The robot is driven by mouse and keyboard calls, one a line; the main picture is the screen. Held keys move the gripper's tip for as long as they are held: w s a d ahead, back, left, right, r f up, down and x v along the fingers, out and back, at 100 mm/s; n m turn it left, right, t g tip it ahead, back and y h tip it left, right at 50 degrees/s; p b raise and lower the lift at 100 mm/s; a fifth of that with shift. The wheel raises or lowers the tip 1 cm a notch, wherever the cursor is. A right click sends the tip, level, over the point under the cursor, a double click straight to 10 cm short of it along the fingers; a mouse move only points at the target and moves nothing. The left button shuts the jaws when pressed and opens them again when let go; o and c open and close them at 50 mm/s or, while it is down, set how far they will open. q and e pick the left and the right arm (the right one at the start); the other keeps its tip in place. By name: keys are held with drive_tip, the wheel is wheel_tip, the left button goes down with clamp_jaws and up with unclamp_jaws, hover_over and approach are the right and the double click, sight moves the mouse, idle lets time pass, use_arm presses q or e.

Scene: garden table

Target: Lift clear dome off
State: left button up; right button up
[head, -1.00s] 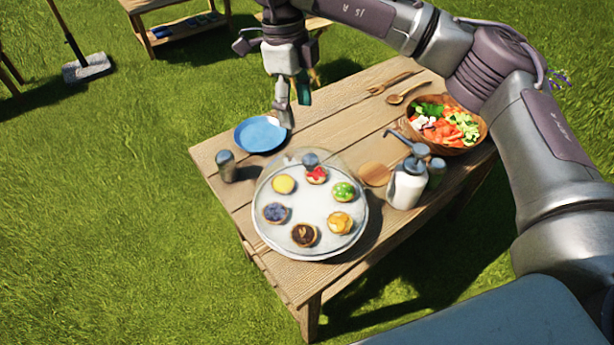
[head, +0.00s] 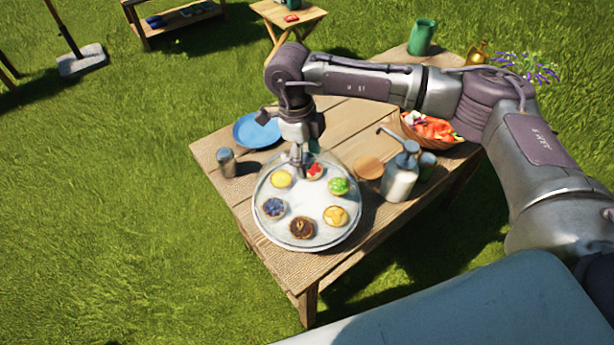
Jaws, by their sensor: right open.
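A clear dome (head: 325,181) covers a round pale platter (head: 275,238) with several small tarts, among them a dark brown one (head: 302,228) and a green-topped one (head: 343,186). The dome is faint and its edge is hard to make out. My right gripper (head: 297,162) points down over the far side of the dome, at its top knob. The knob is hidden by the fingers. The right gripper is open; I cannot tell whether its fingers touch the knob. My left gripper is not in view.
A blue plate (head: 257,131) and a metal shaker (head: 226,162) stand left of the dome. A pump bottle (head: 400,176), a wooden disc (head: 368,167) and a salad bowl (head: 430,129) stand to the right. A green watering can (head: 421,38) is at the back.

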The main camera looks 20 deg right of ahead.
drive_tip(key=shift+f, duration=0.4)
clamp_jaws()
drive_tip(key=shift+r, duration=0.2)
drive_tip(key=shift+r+b, duration=0.2)
drive_tip(key=shift+b, duration=0.1)
drive_tip(key=shift+r+b, duration=0.8)
drive_tip(key=shift+r, duration=0.85)
drive_tip(key=s+d+r+b, duration=0.3)
drive_tip(key=s+r, duration=0.4)
drive_tip(key=s, duration=0.4)
drive_tip(key=shift+d+b, duration=0.4)
